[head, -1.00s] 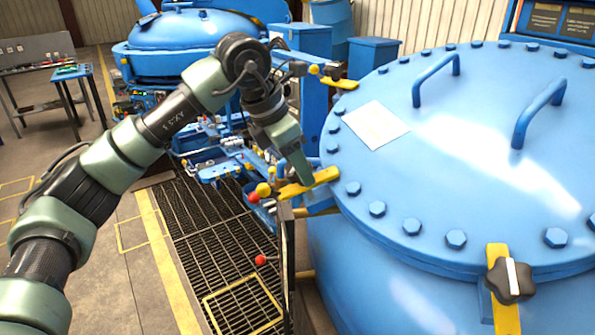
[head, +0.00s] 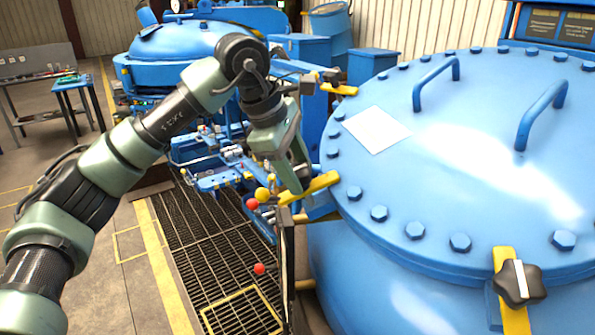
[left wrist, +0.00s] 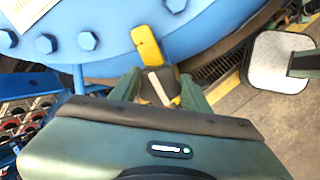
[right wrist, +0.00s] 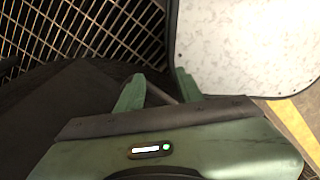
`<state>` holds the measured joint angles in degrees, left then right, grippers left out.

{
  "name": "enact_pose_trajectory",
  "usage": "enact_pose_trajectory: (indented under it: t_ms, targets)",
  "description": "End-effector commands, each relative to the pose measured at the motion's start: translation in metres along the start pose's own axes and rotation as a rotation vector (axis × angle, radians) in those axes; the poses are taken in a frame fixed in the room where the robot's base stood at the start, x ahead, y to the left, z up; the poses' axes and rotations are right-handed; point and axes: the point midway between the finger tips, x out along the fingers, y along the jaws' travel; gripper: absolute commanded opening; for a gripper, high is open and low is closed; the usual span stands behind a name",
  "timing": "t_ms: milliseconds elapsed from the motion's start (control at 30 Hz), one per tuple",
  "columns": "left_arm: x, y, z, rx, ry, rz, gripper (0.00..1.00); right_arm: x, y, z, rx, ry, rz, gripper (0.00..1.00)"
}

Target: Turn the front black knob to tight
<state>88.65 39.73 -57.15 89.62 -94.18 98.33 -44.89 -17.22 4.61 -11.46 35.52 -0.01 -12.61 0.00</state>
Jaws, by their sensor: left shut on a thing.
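My left gripper (head: 299,180) reaches down to a yellow clamp (head: 325,181) at the left edge of the big blue lid. In the left wrist view its fingers (left wrist: 160,80) are shut on a black knob (left wrist: 170,76) with a white bar, at the end of the yellow clamp arm (left wrist: 147,43). In the head view the gripper hides this knob. Another black knob (head: 518,283) with a white stripe sits on a yellow clamp (head: 505,262) at the lid's near right. My right gripper (right wrist: 160,85) shows only in the right wrist view, fingers apart and empty.
The blue lid (head: 460,150) has edge bolts, two handles and a paper sheet (head: 375,130). Red-ended levers (head: 259,268) and a dark upright panel stand just below the left gripper. A floor grating (head: 200,245) lies left. A pale panel (right wrist: 240,45) is close to the right gripper.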

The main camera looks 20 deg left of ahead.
Motion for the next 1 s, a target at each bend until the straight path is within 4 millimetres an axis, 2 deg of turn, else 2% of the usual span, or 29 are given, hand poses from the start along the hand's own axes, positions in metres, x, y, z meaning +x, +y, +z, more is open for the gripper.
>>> enact_pose_trajectory:
  t_ms: [300,667,700,767,800,1000]
  targets:
    - [-0.0009,0.0004,0.0011,0.068,-0.003,0.001,0.06,0.0008,-0.0003,-0.0001,0.000,0.000,0.000,0.36]
    - [-0.0009,0.0003,0.0012,0.073,-0.003,0.001,0.06,0.0008,-0.0006,-0.0003,0.000,0.000,-0.001,0.36]
    - [-0.0009,0.0003,0.0012,0.073,-0.003,0.001,0.49,0.0008,-0.0006,-0.0003,0.000,0.000,-0.001,0.36]
    - [-0.0008,0.0002,0.0011,0.072,-0.003,0.001,0.66,0.0008,-0.0007,-0.0004,0.000,0.000,-0.001,0.36]
    - [-0.0007,0.0002,0.0010,0.072,-0.002,0.001,0.69,0.0008,-0.0009,-0.0004,0.000,0.001,-0.001,0.36]
    - [-0.0003,-0.0001,0.0006,0.070,-0.001,-0.001,0.69,0.0009,-0.0010,-0.0005,0.000,0.001,-0.001,0.36]
